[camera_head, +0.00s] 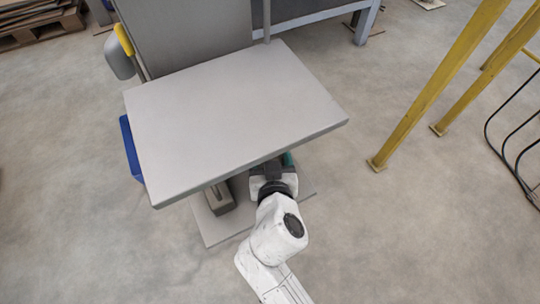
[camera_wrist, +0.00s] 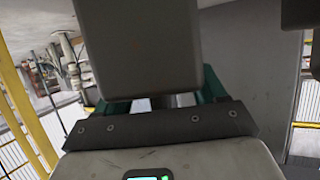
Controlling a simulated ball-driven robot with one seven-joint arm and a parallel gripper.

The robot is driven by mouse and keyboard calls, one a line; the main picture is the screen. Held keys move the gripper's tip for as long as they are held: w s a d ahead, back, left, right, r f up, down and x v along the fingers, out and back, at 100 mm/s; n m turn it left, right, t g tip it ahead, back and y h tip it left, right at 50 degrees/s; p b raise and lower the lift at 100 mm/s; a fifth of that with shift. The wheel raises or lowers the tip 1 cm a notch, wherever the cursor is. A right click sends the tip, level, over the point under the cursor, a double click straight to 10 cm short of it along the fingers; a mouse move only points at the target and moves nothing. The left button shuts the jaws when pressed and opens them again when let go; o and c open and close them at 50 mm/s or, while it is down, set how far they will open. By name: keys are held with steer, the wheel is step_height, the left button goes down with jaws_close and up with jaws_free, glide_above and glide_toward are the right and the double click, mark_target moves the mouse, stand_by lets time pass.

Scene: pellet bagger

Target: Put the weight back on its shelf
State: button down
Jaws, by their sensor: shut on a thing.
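The weight (camera_wrist: 140,50) is a grey-brown block with rounded edges, filling the upper middle of the wrist view. My gripper (camera_wrist: 163,100) is shut on it, with teal fingers partly visible on either side. In the head view my gripper (camera_head: 271,168) reaches under the front edge of a flat grey top, and the held weight is hidden there. A lower grey plate (camera_head: 222,232) shows beneath the top. Another grey block (camera_head: 219,198) with a slot or handle on its upper face stands on that plate, left of my gripper.
The grey top (camera_head: 235,115) overhangs my gripper closely. A blue bin (camera_head: 131,150) is at its left side. Yellow posts (camera_head: 435,90) stand to the right, with black cables (camera_head: 510,150) beyond. A grey upright panel (camera_wrist: 255,60) is behind the weight. Floor between top and posts is clear.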

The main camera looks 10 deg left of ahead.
steer(key=shift+f, duration=0.2)
steer(key=shift+f, duration=0.1)
steer(key=shift+c, duration=0.4)
jaws_free()
steer(key=shift+f, duration=0.2)
steer(key=shift+s+r, duration=0.1)
steer(key=shift+r, duration=0.15)
steer(key=p+v, duration=0.2)
steer(key=v, duration=1)
steer(key=shift+f, duration=0.15)
